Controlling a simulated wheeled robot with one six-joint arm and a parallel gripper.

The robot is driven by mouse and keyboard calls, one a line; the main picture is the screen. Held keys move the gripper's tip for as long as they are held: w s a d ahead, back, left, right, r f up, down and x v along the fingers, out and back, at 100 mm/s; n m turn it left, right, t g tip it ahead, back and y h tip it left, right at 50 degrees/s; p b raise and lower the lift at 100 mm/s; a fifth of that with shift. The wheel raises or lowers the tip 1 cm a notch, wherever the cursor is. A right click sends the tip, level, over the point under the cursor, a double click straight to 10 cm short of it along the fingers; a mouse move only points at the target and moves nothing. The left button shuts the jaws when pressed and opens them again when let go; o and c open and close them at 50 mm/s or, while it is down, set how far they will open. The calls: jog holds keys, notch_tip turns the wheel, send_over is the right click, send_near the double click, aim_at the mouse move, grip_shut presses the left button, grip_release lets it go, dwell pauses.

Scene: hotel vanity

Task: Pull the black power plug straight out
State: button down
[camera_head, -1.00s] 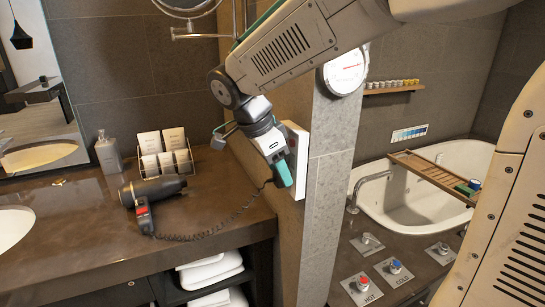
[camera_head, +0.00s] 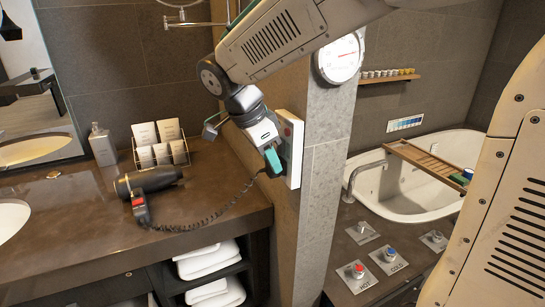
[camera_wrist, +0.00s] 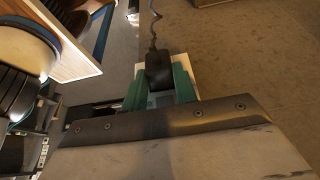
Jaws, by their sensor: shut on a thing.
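My gripper (camera_head: 273,160) has green fingers and is beside the white wall plate (camera_head: 294,155) on the side of the tiled pillar. In the wrist view, my gripper (camera_wrist: 160,92) is shut on the black power plug (camera_wrist: 158,70), with a green finger on each side of it. A dark coiled cord leads away from the plug. The white plate (camera_wrist: 192,66) shows behind the fingers. The plug's front is hidden, so I cannot tell whether it is still in the socket.
The coiled cord (camera_head: 220,212) runs to a black hair dryer (camera_head: 150,181) on the brown counter (camera_head: 85,215). A card rack (camera_head: 160,155) and bottle (camera_head: 101,145) stand at the back. A bathtub (camera_head: 400,195) and hot and cold knobs (camera_head: 358,271) are right of the pillar.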

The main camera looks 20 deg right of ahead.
jog(key=shift+a, duration=2.25)
jog(key=v, duration=0.9)
jog(key=shift+d+r, duration=0.1)
jog(key=shift+d, duration=0.05)
